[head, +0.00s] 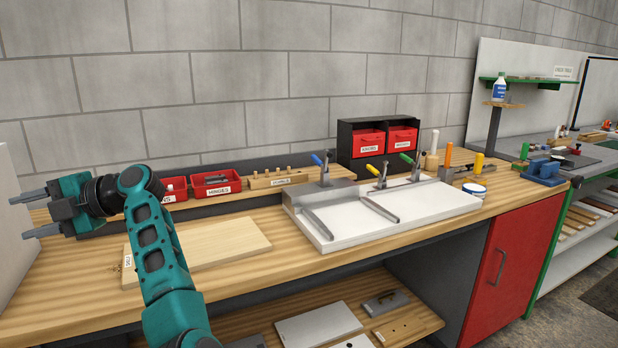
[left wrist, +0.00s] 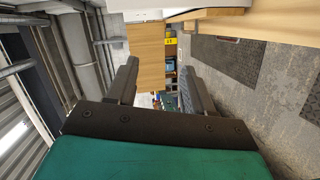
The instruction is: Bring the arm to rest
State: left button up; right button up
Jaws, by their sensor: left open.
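My left arm comes up from the bottom of the head view, bends at the elbow and points left. My left gripper (head: 32,213) is open and empty, in the air above the left end of the bench, close to a white panel at the left edge. Its two fingers also show in the left wrist view (left wrist: 160,88), apart with nothing between them. A light wooden board (head: 220,243) lies flat on the bench, partly hidden behind my forearm. My right gripper is not in view.
A white fixture plate (head: 400,208) with toggle clamps sits mid-bench. Red bins (head: 216,183) and a black rack (head: 378,142) stand along the back. The wooden bench top (head: 262,272) is clear in front of the board. A red cabinet (head: 500,262) is at right.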

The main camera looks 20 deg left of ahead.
pick_arm(q)
jog(key=w+d+r+m+t+y, duration=0.2)
jog(key=w+d+m+t+y, duration=0.45)
jog(key=m+t+y, duration=0.5)
jog(key=w+d+f+m+t+h, duration=0.2)
jog(key=d+f+m+t+h, duration=0.6)
jog(key=m+h, duration=0.25)
jog(key=w+d+f+m+t+h, duration=0.3)
jog(key=d+f+m+t+h, duration=0.4)
jog(key=d+m+t+h, duration=0.4)
jog(key=s+d+f+m+g+h, duration=0.2)
jog(key=s+d+f+m+g, duration=0.15)
jog(key=f, duration=0.35)
jog(key=s+d+f+m+g+h, duration=0.3)
jog(key=s+d+f, duration=0.1)
jog(key=f, duration=0.4)
jog(key=s+d+f+m+g, duration=0.1)
jog(key=s+d+f+g, duration=0.2)
jog(key=s+f, duration=0.2)
jog(key=s+d+f+m+g+h, duration=0.1)
jog(key=s+d+f+g, duration=0.2)
jog(key=s+f, duration=0.3)
jog(key=shift+s+d, duration=0.4)
jog(key=shift+s, duration=0.4)
jog(key=shift+c, duration=0.9)
jog(key=shift+a, duration=0.15)
